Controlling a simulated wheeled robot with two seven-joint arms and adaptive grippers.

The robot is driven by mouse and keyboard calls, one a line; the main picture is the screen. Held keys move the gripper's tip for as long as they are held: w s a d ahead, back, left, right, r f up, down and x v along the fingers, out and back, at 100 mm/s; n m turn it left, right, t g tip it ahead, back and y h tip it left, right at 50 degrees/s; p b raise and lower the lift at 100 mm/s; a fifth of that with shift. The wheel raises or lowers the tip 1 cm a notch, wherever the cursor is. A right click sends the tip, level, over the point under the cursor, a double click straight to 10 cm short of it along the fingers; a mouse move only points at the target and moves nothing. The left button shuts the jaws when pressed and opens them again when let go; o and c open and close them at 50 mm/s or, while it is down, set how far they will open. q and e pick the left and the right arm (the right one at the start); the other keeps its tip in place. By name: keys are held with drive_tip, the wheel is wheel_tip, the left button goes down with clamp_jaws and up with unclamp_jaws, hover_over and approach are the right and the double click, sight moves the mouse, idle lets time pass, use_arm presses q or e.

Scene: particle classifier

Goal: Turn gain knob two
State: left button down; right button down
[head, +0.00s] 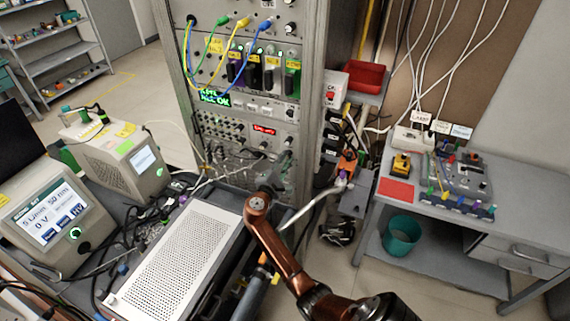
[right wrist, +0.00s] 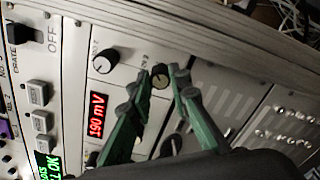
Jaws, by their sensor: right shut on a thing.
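My right gripper (right wrist: 160,75) has its two green fingers on either side of a small olive-grey knob (right wrist: 160,78) on the rack panel. It is shut on this knob; the label beside it is partly hidden, with what looks like a 2 showing. A second, dark knob (right wrist: 105,62) with a white pointer sits to its left in the right wrist view, apart from the fingers. A red display (right wrist: 97,116) reads 190 mV. In the head view my right gripper (head: 272,172) is at the front of the rack, and the knob it holds cannot be made out. My left gripper is not in view.
The instrument rack (head: 305,110) stands in the middle, with cables plugged in above. A white perforated case (head: 180,258) lies in front of it. Screen instruments (head: 50,215) stand at left. A grey bench (head: 460,240) with a teal bin (head: 402,236) is at right.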

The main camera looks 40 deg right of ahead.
use_arm(q)
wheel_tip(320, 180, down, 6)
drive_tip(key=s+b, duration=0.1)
drive_tip(key=b, duration=0.4)
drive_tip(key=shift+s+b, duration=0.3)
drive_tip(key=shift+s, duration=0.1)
use_arm(e)
drive_tip(key=shift+f+m, duration=0.15)
drive_tip(key=shift+m, duration=3.25)
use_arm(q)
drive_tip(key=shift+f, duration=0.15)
use_arm(e)
drive_tip(key=c, duration=1.8)
unclamp_jaws()
drive_tip(key=v, duration=1.2)
drive_tip(key=shift+w, duration=0.1)
